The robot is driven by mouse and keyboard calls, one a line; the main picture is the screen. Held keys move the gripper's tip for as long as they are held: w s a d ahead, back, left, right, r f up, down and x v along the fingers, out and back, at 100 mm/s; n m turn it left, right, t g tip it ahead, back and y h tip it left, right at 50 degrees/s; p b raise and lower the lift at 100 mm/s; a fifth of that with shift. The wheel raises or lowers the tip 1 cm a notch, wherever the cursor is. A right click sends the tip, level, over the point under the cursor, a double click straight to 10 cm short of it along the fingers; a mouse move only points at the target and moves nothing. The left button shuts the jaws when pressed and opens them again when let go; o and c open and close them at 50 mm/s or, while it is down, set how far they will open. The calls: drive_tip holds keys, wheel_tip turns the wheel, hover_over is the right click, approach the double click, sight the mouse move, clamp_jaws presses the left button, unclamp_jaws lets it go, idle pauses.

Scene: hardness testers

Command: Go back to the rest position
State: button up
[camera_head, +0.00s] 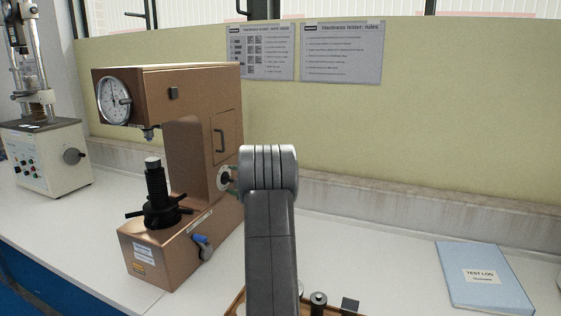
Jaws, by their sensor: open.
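My own grey arm (270,220) rises from the bottom edge in the middle of the view, its rounded joint at the top. My gripper is not visible; the arm hides what lies behind it. The copper-brown hardness tester (190,130) stands on the bench just left of the arm. It has a round dial (115,99), a black screw with a handled wheel (161,212) and a blue-tipped lever (203,243). A small round pale part (227,179) shows at the arm's left edge; I cannot tell what it belongs to.
A wooden tray (237,303) with small dark pieces (318,303) is partly hidden behind the arm. A blue test log (484,277) lies at the right. A second tester (45,150) stands far left. The white bench (395,250) is clear between tray and log.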

drive_tip(key=shift+r+m+g+p, duration=0.2)
drive_tip(key=shift+m+p, duration=0.35)
drive_tip(key=shift+p, duration=1.3)
drive_tip(key=shift+r+m+g+p, duration=0.1)
drive_tip(key=shift+m+g+p, duration=0.35)
drive_tip(key=shift+p, duration=1.35)
drive_tip(key=shift+f+m+p, duration=0.25)
drive_tip(key=shift+m+p, duration=0.15)
drive_tip(key=shift+p, duration=0.2)
drive_tip(key=shift+s, duration=0.1)
